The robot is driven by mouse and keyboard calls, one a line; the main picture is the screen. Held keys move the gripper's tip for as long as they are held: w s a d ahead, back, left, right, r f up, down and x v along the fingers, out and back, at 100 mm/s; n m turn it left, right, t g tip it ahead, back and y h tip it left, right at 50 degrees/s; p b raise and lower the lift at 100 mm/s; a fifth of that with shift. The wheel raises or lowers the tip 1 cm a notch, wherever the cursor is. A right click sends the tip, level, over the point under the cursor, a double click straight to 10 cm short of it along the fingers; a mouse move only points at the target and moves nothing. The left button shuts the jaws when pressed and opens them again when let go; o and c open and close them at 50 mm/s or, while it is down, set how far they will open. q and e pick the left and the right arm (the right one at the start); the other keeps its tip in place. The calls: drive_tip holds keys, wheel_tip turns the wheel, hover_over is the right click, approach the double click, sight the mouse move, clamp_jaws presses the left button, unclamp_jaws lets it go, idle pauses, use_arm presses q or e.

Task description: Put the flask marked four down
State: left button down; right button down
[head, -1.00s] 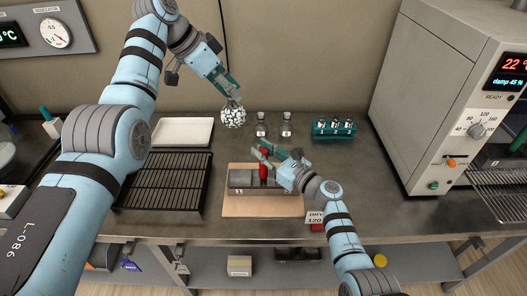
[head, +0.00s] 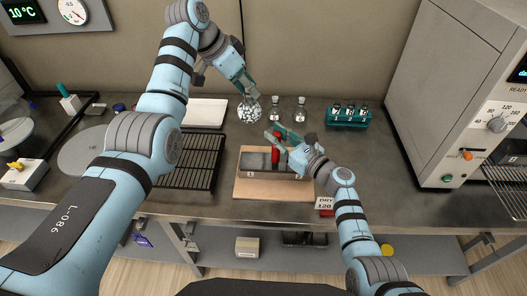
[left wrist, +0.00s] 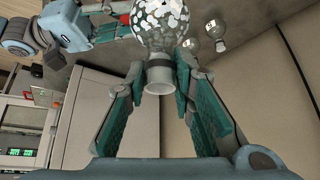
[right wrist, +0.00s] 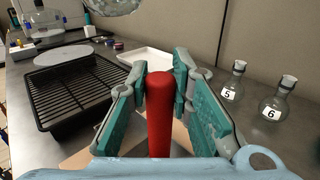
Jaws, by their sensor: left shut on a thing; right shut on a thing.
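My left gripper (head: 249,92) is shut on the neck of a round flask (head: 249,110) with a white speckled pattern. The flask hangs neck up over the back of the bench, left of two standing flasks. It fills the top of the left wrist view (left wrist: 165,25), and its bottom shows at the top of the right wrist view (right wrist: 112,5). I cannot read a number on it. My right gripper (head: 281,138) is shut on an upright red handle (right wrist: 159,115) at the grey block (head: 256,160) on a tan board (head: 270,190).
Flasks marked 5 (right wrist: 233,85) and 6 (right wrist: 278,100) stand close by. A teal rack (head: 348,116) is to their right, a white tray (head: 206,113) to the left. A black wire rack (head: 195,165) lies in front of the tray. An oven (head: 450,90) stands right.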

sight(250, 122)
use_arm(q)
drive_tip(key=f+n, duration=0.1)
drive_tip(key=f, duration=0.2)
drive_tip(key=f+n+t+y, duration=0.1)
drive_tip(key=f, duration=0.3)
drive_tip(key=f+n, duration=0.1)
drive_tip(key=f, duration=0.2)
drive_tip(key=shift+s+f+n+t, duration=0.15)
drive_tip(key=shift+s+n+t, duration=0.15)
drive_tip(key=shift+s, duration=0.1)
wheel_tip(250, 122, down, 10)
drive_tip(key=shift+r+y, duration=0.2)
drive_tip(key=shift+y, duration=0.1)
drive_tip(key=c, duration=1.4)
unclamp_jaws()
drive_tip(key=shift+f, duration=0.1)
drive_tip(key=shift+o, duration=0.2)
drive_tip(key=v, duration=1.2)
